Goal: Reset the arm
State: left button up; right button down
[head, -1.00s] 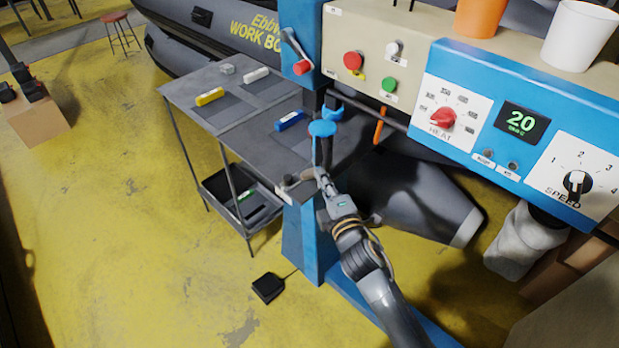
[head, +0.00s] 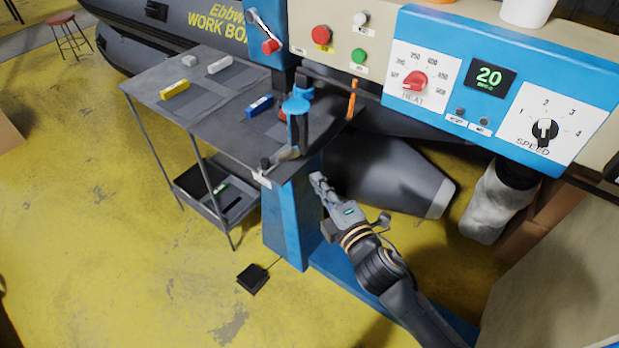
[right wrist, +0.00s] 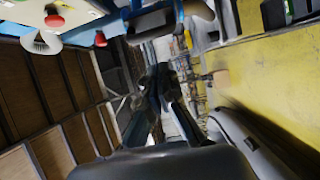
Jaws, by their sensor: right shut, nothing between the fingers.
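My right arm comes in from the lower right of the head view. Its gripper (head: 317,181) is shut and empty, in front of the machine's blue column (head: 287,225) and below the front edge of the grey table (head: 215,122). It appears apart from both. In the right wrist view the dark fingers (right wrist: 160,85) point away over a blurred, sideways background. My left gripper is not in view.
The blue and beige machine panel (head: 480,85) spans the upper right. A grey boat tube (head: 385,180) lies behind my right arm. A black pedal (head: 251,278) sits on the yellow floor (head: 110,250), which is open at left. Coloured blocks lie on the table.

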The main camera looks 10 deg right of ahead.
jog(key=shift+d, duration=0.15)
dwell(0.3)
jog(key=s+d+f+m+g+h+b, duration=0.1)
jog(key=s+d+f+m+g, duration=0.15)
jog(key=f, duration=0.95)
jog(key=s+d+f+m+g+h, duration=0.2)
jog(key=s+d+f+m, duration=0.15)
jog(key=f, duration=0.85)
jog(key=s+d+f+m+g+h+b, duration=0.1)
jog(key=s+d+f+m+g, duration=0.15)
jog(key=f, duration=0.95)
jog(key=s+d+f+m+g+h, duration=0.1)
jog(key=s+d+f+m+g, duration=0.2)
jog(key=s+f, duration=0.55)
jog(key=s+d+f+m+g+h, duration=0.15)
jog(key=s+f+m, duration=0.25)
jog(key=s+f, duration=0.5)
jog(key=s+d+f+m+g, duration=0.1)
jog(key=s+f+m+g, duration=0.1)
jog(key=s, duration=0.7)
jog(key=s+d+f+m+g+b, duration=0.1)
jog(key=s+f+m+g, duration=0.1)
jog(key=s, duration=0.8)
jog(key=shift+s+f, duration=0.25)
jog(key=shift+f, duration=0.6)
